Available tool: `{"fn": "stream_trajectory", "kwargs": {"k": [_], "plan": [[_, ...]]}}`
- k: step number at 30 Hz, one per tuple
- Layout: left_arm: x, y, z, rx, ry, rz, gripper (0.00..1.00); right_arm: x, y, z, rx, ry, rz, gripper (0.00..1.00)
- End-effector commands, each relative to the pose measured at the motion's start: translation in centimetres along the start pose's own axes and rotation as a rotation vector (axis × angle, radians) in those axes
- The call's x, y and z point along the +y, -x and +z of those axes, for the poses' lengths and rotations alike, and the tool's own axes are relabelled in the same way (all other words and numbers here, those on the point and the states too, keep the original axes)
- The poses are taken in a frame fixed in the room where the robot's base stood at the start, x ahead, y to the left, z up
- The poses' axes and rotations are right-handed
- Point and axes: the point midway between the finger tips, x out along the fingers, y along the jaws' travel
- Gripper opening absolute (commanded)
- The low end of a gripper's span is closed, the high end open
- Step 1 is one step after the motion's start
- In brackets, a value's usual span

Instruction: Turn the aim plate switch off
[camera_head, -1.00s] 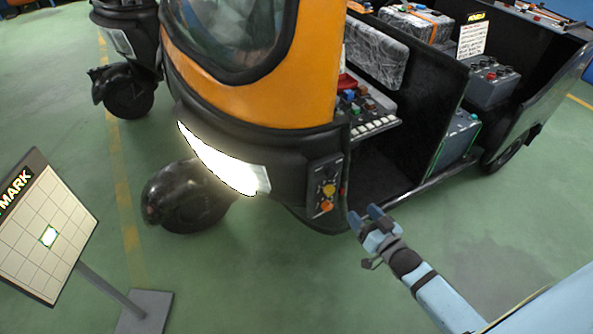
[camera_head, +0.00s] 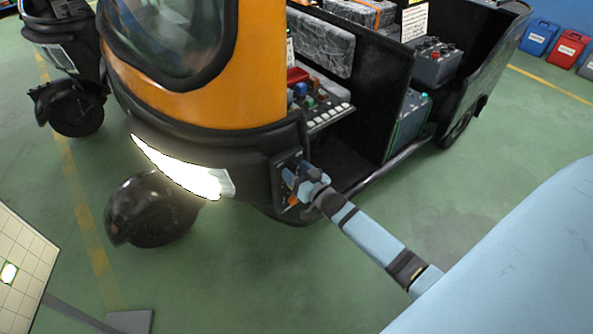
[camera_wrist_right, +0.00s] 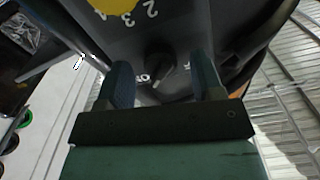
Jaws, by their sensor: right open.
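The aim plate (camera_head: 22,250) is a white gridded board at the lower left of the head view, cut by the picture edge, with a bright patch (camera_head: 9,272) on it. The dark switch panel (camera_head: 279,183) is on the rickshaw's front corner, partly hidden behind my right gripper (camera_head: 292,178). In the right wrist view, my right gripper (camera_wrist_right: 163,78) is open, with its fingers on either side of a small black knob (camera_wrist_right: 160,67). Contact with the knob cannot be told. A yellow dial (camera_wrist_right: 112,5) with numbers shows above it. My left gripper is not in view.
The orange and black rickshaw (camera_head: 265,65) fills the upper middle, with its headlight (camera_head: 180,168) glowing. Its front wheel (camera_head: 150,210) is at lower left. Coloured bins (camera_head: 568,48) stand at the far right. Green floor is free in front.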

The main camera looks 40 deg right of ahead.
Motion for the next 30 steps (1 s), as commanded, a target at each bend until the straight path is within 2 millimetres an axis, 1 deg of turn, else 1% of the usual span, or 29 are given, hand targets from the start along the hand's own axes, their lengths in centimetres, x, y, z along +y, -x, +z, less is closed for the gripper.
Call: {"fn": "stream_trajectory", "kwargs": {"k": [8, 9, 11, 12, 14, 15, 16, 23, 30], "plan": [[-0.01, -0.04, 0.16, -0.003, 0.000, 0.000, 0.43, -0.02, -0.24, -0.02, 0.000, 0.000, 0.000, 0.61], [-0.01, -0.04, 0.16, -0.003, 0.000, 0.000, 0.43, -0.02, -0.24, -0.02, 0.000, 0.000, 0.000, 0.59], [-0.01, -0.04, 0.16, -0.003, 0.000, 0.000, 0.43, -0.02, -0.23, -0.02, 0.000, 0.000, 0.000, 0.45], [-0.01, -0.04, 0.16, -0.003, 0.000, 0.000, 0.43, -0.02, -0.23, -0.01, 0.000, 0.000, 0.000, 0.36], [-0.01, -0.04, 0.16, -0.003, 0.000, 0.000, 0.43, -0.02, -0.22, -0.02, 0.000, 0.000, 0.000, 0.22], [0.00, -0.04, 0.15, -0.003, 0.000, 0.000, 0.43, -0.02, -0.22, -0.02, 0.000, 0.000, 0.000, 0.13], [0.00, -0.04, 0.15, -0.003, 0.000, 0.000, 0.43, -0.02, -0.22, -0.01, 0.000, 0.000, 0.000, 0.12], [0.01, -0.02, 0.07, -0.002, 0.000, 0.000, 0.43, -0.02, -0.21, -0.02, 0.000, 0.016, 0.000, 0.12], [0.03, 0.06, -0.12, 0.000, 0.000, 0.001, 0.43, 0.00, -0.21, -0.03, 0.000, 0.113, 0.000, 0.12]]}}
